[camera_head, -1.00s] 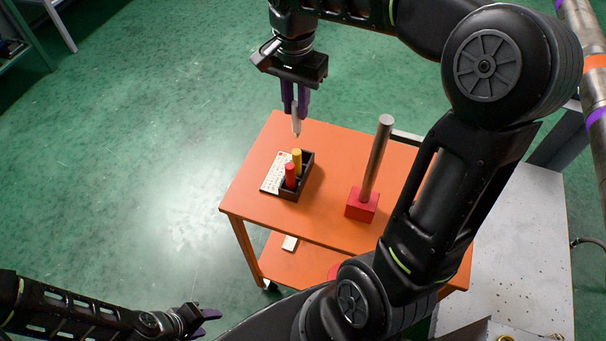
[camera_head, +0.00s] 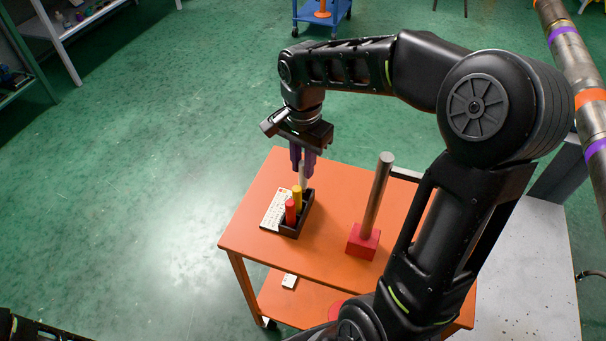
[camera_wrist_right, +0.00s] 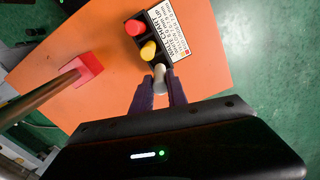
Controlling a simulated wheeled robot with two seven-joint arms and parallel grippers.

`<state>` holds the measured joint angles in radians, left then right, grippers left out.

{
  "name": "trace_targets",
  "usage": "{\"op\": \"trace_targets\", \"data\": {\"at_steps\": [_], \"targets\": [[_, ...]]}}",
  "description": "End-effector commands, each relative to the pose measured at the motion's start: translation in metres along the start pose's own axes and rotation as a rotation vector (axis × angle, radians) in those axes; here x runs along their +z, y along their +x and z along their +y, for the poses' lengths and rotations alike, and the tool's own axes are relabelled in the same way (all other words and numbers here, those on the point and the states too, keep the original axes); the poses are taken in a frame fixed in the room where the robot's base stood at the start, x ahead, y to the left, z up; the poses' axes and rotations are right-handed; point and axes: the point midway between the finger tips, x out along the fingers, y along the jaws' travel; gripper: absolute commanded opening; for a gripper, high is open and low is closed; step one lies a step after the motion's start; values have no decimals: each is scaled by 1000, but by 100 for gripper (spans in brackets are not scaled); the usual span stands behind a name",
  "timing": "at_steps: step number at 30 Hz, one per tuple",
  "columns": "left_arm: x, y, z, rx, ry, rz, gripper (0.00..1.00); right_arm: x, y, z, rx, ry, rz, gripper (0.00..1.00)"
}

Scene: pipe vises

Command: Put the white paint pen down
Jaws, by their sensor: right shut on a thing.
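The white paint pen (camera_head: 303,172) is upright between the purple fingers of my right gripper (camera_head: 302,165), which is shut on it. In the right wrist view the pen (camera_wrist_right: 159,73) shows between the fingertips (camera_wrist_right: 158,88), in line with the red and yellow pens. The dark pen holder (camera_head: 297,229) on the orange cart holds a red pen (camera_head: 290,212) and a yellow pen (camera_head: 297,197). The white pen is at the holder's far end; its lower tip is hidden, so I cannot tell whether it is inside the slot. My left gripper is out of view.
A white printed label (camera_head: 274,212) lies along the holder's left side. A grey rod (camera_head: 377,192) stands in a red block (camera_head: 363,242) to the right. A pale bench (camera_head: 535,270) is further right.

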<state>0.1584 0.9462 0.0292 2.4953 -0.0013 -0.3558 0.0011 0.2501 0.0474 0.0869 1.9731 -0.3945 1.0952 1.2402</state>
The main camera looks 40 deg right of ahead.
Motion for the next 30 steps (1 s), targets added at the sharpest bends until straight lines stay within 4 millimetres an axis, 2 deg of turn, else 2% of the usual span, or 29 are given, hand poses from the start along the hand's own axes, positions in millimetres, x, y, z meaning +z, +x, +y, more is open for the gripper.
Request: {"op": "trace_targets", "data": {"at_steps": [7,15,27,28,30], "targets": [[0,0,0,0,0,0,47,0,4,0,2,0,-1,0],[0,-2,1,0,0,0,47,0,36,0,2,0,-2,0],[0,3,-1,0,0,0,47,0,42,0,0,0,0,0],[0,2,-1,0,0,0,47,0,41,0,0,0,0,20],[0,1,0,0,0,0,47,0,40,0,0,0,0,26]]}}
